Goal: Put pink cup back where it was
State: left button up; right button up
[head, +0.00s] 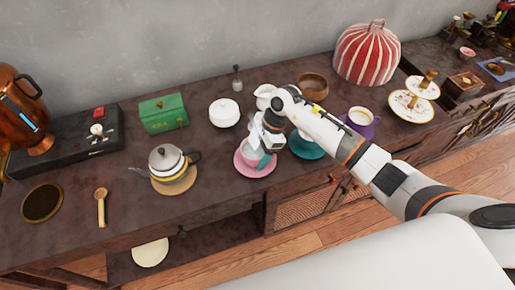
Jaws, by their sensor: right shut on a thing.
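The pink cup (251,152) is at the pink saucer (244,167), near the front edge of the sideboard. My right gripper (261,153) reaches down over the saucer and is shut on the pink cup. The gripper hides part of the cup, and I cannot tell whether the cup touches the saucer. My left gripper is not in view.
A teal saucer (304,150) lies right of the pink one, partly under my arm. A teapot (167,161) on a round mat stands to the left. Behind are a white lidded pot (224,112) and a green box (163,113). A purple cup set (360,121) stands right.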

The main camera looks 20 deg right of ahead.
jog(key=o, duration=1.2)
jog(key=shift+o, duration=0.2)
jog(key=b+v, duration=0.1)
jog(key=v, duration=1.1)
jog(key=shift+r, duration=0.1)
